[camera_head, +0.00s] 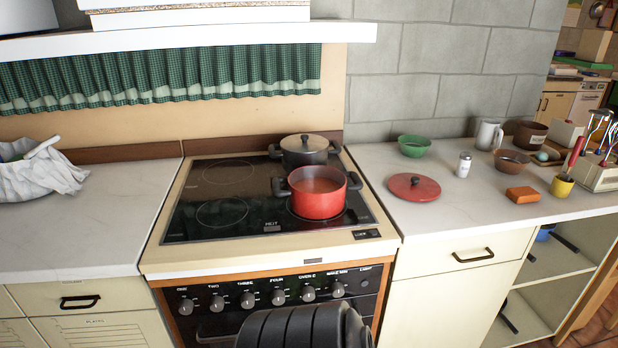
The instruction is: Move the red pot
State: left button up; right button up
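The red pot (317,196) stands upright on the front right burner of the black glass stovetop (190,215). It is open at the top, with dark handles at its left and right sides. A red lid (414,187) with a dark knob lies on the white counter to the right of the stove. A dark pot with a lid (304,150) stands on the burner right behind the red pot. A black ribbed part shows at the bottom middle, in front of the oven; it looks like part of my body. No gripper fingers show.
The left burners are empty. The left counter (95,215) is mostly bare, with a cloth-lined basket (42,172) at its back. The right counter holds a green bowl (413,146), a shaker (464,165), an orange block (522,195) and a utensil rack (600,172).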

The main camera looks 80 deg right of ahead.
aim_at(315, 191)
jog(key=z, duration=2.8)
jog(key=i+l+u, duration=0.1)
jog(key=l+u, duration=0.35)
jog(key=l, duration=0.25)
jog(key=l+u, duration=0.5)
jog(key=l, duration=0.25)
jog(key=k+l+u, duration=0.15)
jog(key=l+u, duration=0.3)
jog(key=l, duration=0.25)
